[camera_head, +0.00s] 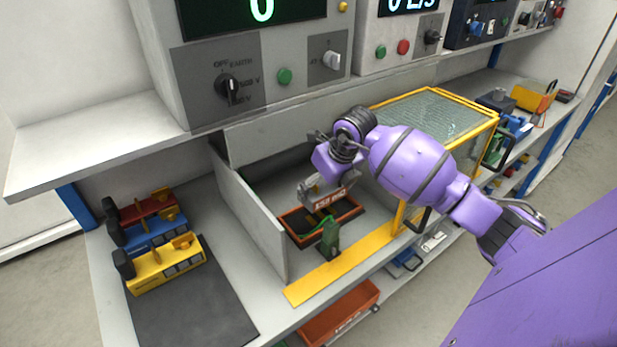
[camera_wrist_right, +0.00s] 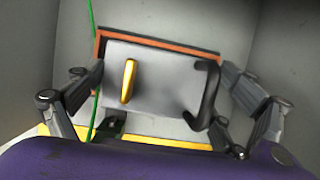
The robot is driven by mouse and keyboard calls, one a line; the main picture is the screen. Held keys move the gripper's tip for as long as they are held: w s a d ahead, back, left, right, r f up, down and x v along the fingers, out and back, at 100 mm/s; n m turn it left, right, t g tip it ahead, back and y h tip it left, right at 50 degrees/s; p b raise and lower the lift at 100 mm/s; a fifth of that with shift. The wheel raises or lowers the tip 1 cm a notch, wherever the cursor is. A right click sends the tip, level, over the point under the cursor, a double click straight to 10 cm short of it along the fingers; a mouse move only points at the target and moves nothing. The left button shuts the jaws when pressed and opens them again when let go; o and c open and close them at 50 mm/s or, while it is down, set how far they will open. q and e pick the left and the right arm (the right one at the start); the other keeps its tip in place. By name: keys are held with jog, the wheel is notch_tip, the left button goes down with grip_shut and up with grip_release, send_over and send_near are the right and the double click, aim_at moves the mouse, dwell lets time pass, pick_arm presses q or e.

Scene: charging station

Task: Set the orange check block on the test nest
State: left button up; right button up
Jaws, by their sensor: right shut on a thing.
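My right gripper (camera_head: 325,192) is inside the grey-walled test bay, pointing down over the test nest. The nest is a shallow tray with an orange rim (camera_head: 296,236) and a dark inside. Below the gripper shows a red-orange side with white lettering, which looks like the check block (camera_head: 331,199). In the right wrist view the gripper (camera_wrist_right: 165,92) has a finger on each side of a block with a grey top (camera_wrist_right: 165,65), a yellow tab and a black handle. The nest's orange rim (camera_wrist_right: 160,41) shows behind it. I cannot tell whether the block touches the nest. My left gripper is not in view.
A green clamp-like part (camera_head: 330,238) stands at the nest's front edge. A yellow-framed mesh guard (camera_head: 435,115) is raised at the right. Red, blue and yellow (camera_head: 165,262) units sit on a dark mat (camera_head: 195,312) at left. Bay walls (camera_head: 252,220) flank the gripper.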

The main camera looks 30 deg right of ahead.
aim_at(329, 192)
jog(key=shift+w+f, duration=0.3)
jog(key=shift+w, duration=0.15)
jog(key=shift+s+r, duration=0.25)
jog(key=shift+s, duration=0.15)
jog(key=shift+w+f+b, duration=0.1)
jog(key=shift+f+b, duration=1.05)
jog(key=shift+f, duration=1.5)
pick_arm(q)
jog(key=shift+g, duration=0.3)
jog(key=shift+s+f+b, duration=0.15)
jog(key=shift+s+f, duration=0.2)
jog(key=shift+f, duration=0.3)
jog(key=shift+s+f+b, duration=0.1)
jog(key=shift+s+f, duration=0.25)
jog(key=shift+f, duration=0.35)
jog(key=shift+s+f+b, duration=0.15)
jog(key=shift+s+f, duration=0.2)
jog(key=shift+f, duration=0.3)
pick_arm(e)
jog(key=shift+f, duration=0.7)
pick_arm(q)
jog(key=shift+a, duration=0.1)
pick_arm(e)
jog(key=o, duration=1)
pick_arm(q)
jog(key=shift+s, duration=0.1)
pick_arm(e)
jog(key=shift+o, duration=0.2)
jog(key=v, duration=1.2)
